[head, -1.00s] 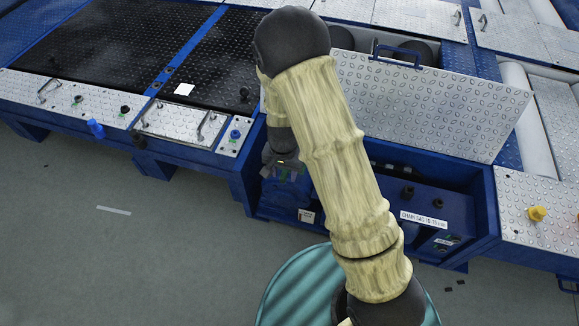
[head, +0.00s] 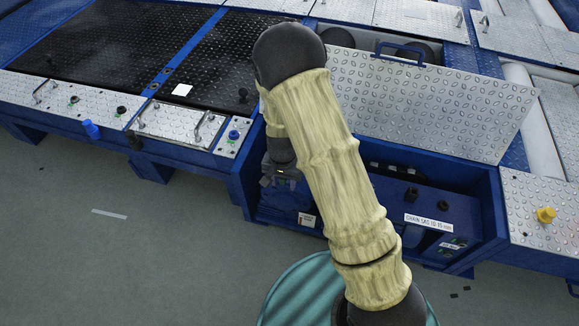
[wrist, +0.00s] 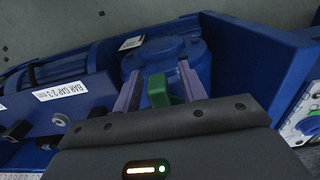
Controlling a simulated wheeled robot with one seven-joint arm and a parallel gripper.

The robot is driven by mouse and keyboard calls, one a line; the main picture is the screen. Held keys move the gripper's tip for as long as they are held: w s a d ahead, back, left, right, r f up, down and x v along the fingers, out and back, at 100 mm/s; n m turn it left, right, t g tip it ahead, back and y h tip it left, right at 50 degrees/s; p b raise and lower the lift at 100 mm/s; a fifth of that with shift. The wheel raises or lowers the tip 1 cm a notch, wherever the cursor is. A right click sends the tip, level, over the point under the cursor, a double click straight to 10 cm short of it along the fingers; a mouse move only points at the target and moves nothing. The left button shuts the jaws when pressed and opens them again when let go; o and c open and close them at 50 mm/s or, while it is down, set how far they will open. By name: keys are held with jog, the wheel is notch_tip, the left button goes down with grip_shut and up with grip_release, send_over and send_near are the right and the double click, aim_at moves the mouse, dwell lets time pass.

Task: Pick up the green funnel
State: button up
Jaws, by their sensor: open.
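The green funnel (wrist: 157,88) shows in the wrist view as a green piece between the two fingers of my gripper (wrist: 160,74). Its lower part is hidden behind the gripper's dark body. The fingers are apart, one on each side of it, and I cannot tell whether either touches it. A round blue housing (wrist: 191,50) lies just beyond the fingertips. In the head view my gripper (head: 280,180) points down into the open blue bay under my arm, and the funnel is not visible there.
Blue bay walls (wrist: 262,55) stand close to the right of my gripper. A block labelled "BAR GAP" (wrist: 45,115) lies to its left. In the head view a raised tread-plate lid (head: 430,100) stands behind the bay.

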grip_shut()
dwell(0.3)
notch_tip(320, 180, up, 10)
jog(key=p, duration=0.5)
dwell(0.4)
